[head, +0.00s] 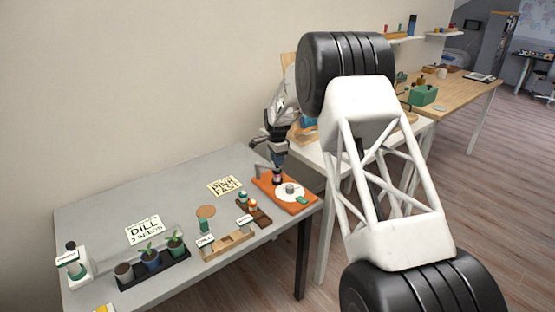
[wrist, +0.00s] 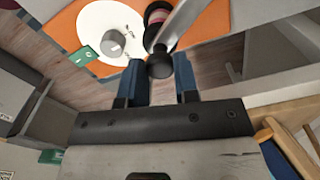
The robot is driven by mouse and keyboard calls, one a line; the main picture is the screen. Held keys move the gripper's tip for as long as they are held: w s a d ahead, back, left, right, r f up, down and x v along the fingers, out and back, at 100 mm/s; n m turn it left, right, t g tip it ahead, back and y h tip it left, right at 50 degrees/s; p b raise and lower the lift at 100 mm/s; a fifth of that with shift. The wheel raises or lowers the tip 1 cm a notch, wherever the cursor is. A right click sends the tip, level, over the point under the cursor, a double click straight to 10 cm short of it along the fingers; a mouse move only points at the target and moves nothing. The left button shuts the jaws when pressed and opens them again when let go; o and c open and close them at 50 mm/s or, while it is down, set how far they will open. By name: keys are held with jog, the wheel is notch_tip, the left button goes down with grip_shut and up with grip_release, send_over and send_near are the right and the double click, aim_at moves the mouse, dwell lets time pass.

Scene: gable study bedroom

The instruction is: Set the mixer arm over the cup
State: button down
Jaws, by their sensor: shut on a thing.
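The mixer stands on an orange board (head: 268,191) at the right end of the grey table. It has a dark post with a red band (wrist: 158,18) and a metal mixer arm (wrist: 182,22) ending in a dark round knob (wrist: 160,66). My gripper (wrist: 159,70) is shut on the mixer arm's knob, a blue finger on either side. In the head view my gripper (head: 277,155) comes down at the mixer. The small grey cup (wrist: 113,43) stands on a white disc (wrist: 92,22), left of the knob in the wrist view. The mixer arm is not above the cup.
A green tag (wrist: 82,57) lies beside the disc. The grey table (head: 105,205) also holds a wooden tray (head: 229,244), a plant tray (head: 153,271) and a "Pink Fast" card (head: 225,185). A white table stands close behind the board.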

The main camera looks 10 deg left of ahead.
jog(key=c, duration=0.8)
grip_release()
jog(key=shift+c, duration=0.2)
jog(key=shift+r, duration=0.15)
jog(key=shift+r, duration=3.8)
jog(key=shift+r, duration=0.1)
